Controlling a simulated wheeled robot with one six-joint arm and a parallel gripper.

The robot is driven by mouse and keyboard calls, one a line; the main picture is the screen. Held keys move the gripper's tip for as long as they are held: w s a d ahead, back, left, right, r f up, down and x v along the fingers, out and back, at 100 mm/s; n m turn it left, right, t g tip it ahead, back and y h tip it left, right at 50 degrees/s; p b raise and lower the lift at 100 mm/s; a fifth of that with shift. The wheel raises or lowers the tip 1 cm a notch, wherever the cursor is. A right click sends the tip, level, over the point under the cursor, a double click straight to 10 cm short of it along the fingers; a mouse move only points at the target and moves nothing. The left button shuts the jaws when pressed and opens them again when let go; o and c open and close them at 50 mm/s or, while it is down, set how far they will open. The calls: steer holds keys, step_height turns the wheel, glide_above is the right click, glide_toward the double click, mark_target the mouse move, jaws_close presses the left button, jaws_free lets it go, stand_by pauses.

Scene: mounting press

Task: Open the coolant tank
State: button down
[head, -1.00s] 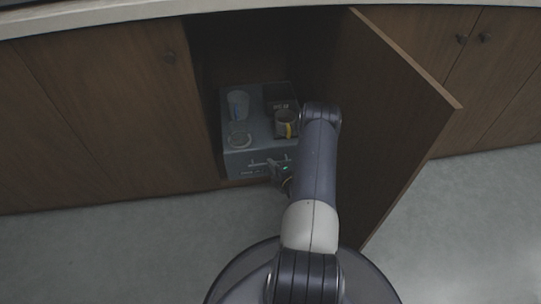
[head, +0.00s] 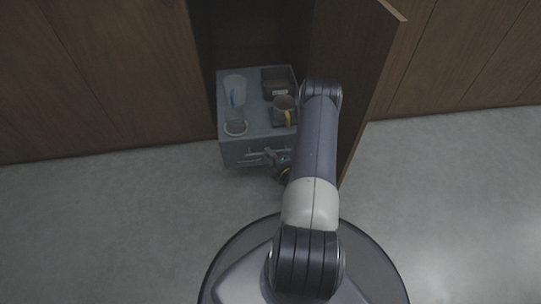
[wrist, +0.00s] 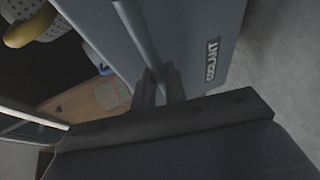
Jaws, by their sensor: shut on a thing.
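The coolant tank is a grey pull-out box (head: 257,108) standing partly out of the open cabinet. Its front face (wrist: 200,25) fills the top of the wrist view and bears a dark COOLANT label (wrist: 211,61). A bar handle (wrist: 138,35) runs across that face; it also shows in the head view (head: 252,158). My gripper (wrist: 159,80) is shut on the handle, with a finger on each side of the bar. In the head view my gripper (head: 279,160) is at the front of the box, partly hidden by my arm.
On the box top are a clear cup (head: 235,86) with something blue in it, a glass on a round base (head: 235,122), a dark bin (head: 277,80) and a mug with a yellow handle (head: 284,108). The open cabinet door (head: 352,75) stands close right of my arm. Floor left is clear.

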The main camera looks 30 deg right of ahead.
steer(key=shift+s+a, duration=0.25)
steer(key=shift+s, duration=0.2)
steer(key=c, duration=1.5)
jaws_free()
steer(key=shift+o, duration=0.2)
